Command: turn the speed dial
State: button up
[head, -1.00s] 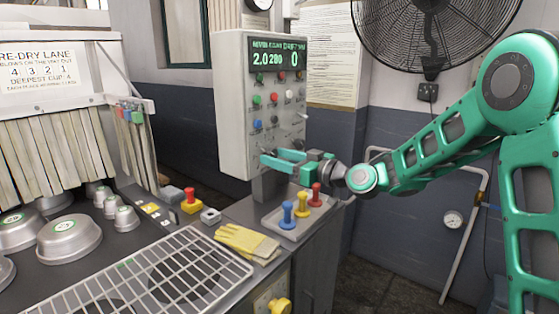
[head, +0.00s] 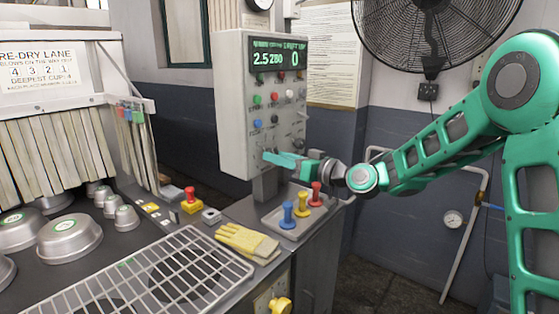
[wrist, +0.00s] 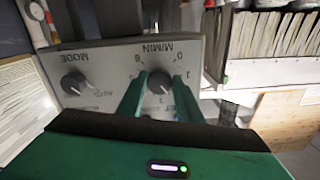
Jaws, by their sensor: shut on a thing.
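The speed dial (wrist: 160,80) is a dark round knob on the grey control panel, under the upside-down label M/MIN in the wrist view. My gripper (wrist: 160,88) has one green finger on each side of the dial and is shut on it. In the head view my gripper (head: 268,156) reaches the lower front of the control box (head: 232,120), and its fingers hide the dial there. The green display (head: 277,58) on the box seems to read 2.5 at its left and 0 at its right.
A MODE knob (wrist: 73,83) sits beside the dial on the panel. Below my gripper stands a tray (head: 271,221) with blue, yellow and red pegs. Yellow gloves (head: 245,241) lie by the wire rack (head: 150,280). A fan (head: 430,30) hangs behind.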

jog(key=m, duration=0.6)
jog(key=shift+d, duration=0.15)
jog(key=shift+w+m, duration=0.1)
jog(key=shift+m, duration=0.2)
jog(key=o, duration=1)
jog(key=shift+o, duration=0.2)
jog(key=v, duration=1)
jog(key=shift+s+d, duration=0.25)
jog(key=shift+s, duration=0.1)
